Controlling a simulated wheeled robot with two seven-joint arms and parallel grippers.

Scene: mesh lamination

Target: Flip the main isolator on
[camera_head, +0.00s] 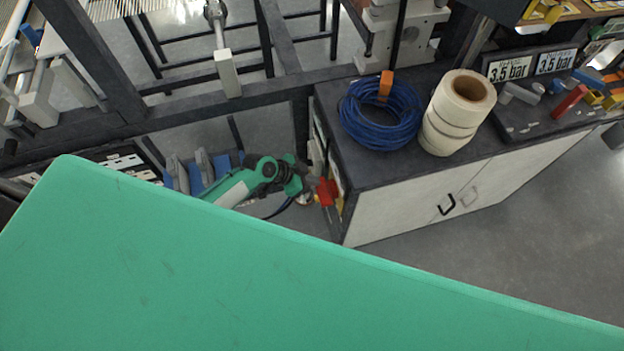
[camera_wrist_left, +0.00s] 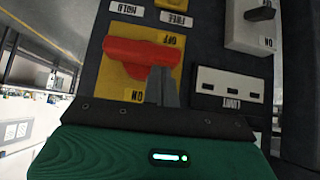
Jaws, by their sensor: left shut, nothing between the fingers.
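The main isolator is a red handle (camera_wrist_left: 125,50) on a yellow plate (camera_wrist_left: 136,92) in the left wrist view. The plate's lettering appears upside down, with OFF near the top right and ON near the lower left. The handle's long bar lies roughly across the picture, with a short part pointing down. My left gripper (camera_wrist_left: 161,70) is shut and empty, its dark fingertips at the lower right side of the handle; I cannot tell whether they touch. In the head view the red handle (camera_head: 327,191) shows at the cabinet's left end, with my left gripper (camera_head: 305,178) beside it. My right gripper is out of view.
The cabinet (camera_head: 395,205) carries a blue hose coil (camera_head: 378,120) and white tape rolls (camera_head: 447,130). In the left wrist view, a LIMIT panel (camera_wrist_left: 228,88) and a grey box with a black knob (camera_wrist_left: 258,14) sit right of the handle. Dark frame bars stand behind my left arm.

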